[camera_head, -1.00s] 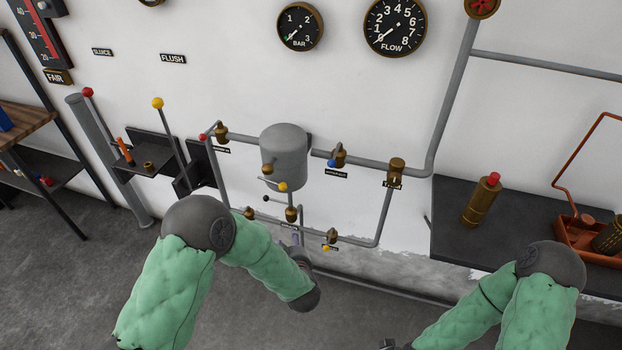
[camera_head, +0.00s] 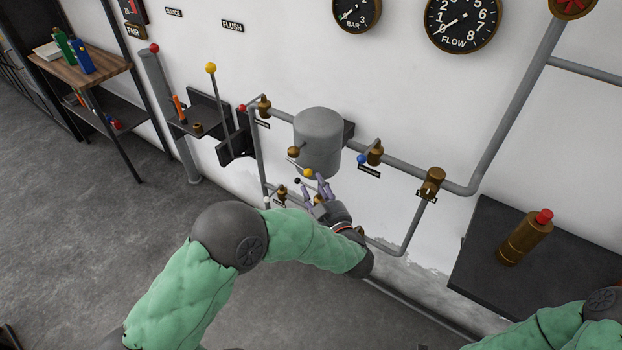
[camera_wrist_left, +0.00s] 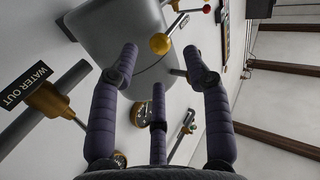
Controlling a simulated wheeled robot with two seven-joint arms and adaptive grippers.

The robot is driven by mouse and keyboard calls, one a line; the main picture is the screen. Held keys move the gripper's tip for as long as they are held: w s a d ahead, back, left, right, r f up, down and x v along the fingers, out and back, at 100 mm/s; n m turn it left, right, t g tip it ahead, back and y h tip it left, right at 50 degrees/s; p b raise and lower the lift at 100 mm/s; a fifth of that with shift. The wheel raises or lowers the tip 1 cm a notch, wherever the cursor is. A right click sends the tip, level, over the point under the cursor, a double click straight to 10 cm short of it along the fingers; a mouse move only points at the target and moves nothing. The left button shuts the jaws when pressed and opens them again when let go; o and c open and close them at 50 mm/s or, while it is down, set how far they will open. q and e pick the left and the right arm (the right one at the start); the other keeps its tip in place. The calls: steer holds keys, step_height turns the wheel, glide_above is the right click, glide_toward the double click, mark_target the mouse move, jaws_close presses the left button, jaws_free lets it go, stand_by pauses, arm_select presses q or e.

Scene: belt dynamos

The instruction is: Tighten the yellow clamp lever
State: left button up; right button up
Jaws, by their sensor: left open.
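The lever with the yellow ball knob (camera_head: 308,172) sits low on the front of the grey tank (camera_head: 318,138). In the left wrist view its yellow knob (camera_wrist_left: 160,43) appears between and just beyond my fingertips, with a thin rod running up to the right. My left gripper (camera_head: 316,185) is open just below the knob, its purple fingers pointing up toward the tank. In the left wrist view the gripper (camera_wrist_left: 161,52) has its fingers spread with nothing between them; contact with the knob cannot be told. My right gripper is out of view; only its arm shows at lower right.
Pipes with brass valves surround the tank, including a blue-knobbed one (camera_head: 363,159). A tall yellow-knobbed lever (camera_head: 211,68) stands at left. A dark bench (camera_head: 485,245) with a brass bottle (camera_head: 525,238) is at right. The floor at left is open.

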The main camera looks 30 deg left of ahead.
arm_select(q)
steer(key=shift+b+x, duration=0.7)
steer(key=shift+x, duration=1.95)
jaws_close()
